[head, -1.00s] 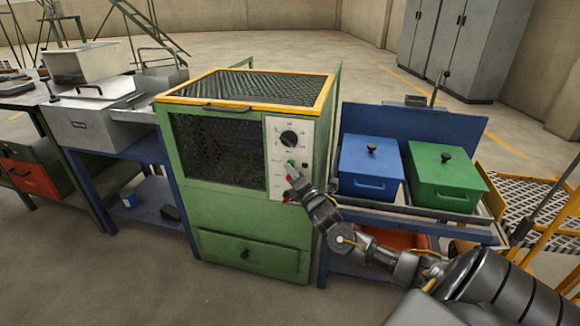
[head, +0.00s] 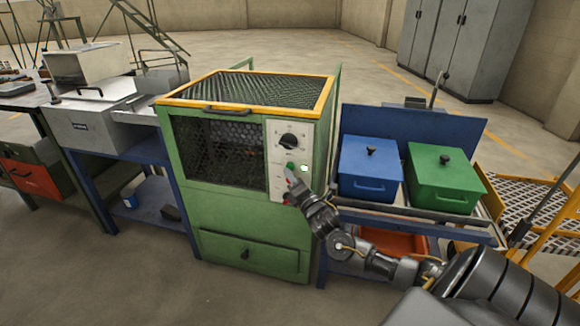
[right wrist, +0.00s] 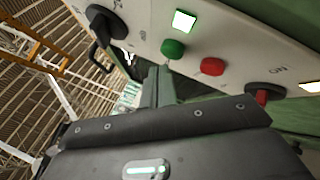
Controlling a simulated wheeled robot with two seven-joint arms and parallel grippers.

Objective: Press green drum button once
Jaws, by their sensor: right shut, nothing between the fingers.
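The green drum button (head: 291,166) sits on the white control panel (head: 279,140) at the right of the green drum machine's front. In the right wrist view the green button (right wrist: 173,49) shows whole, with a red button (right wrist: 212,67) beside it. My right gripper (head: 289,174) is shut and empty, its tips just below the green button in the head view. In the right wrist view the closed fingers (right wrist: 158,85) are close to the button; contact cannot be told. A square lamp (head: 304,168) beside the button glows white, also in the wrist view (right wrist: 184,20). My left gripper is not in view.
A black dial (head: 289,140) is above the button. A switch with a red handle (right wrist: 262,97) is on the panel. Blue (head: 370,168) and green (head: 444,178) lidded boxes stand at the right, near my right arm. Open floor lies in front.

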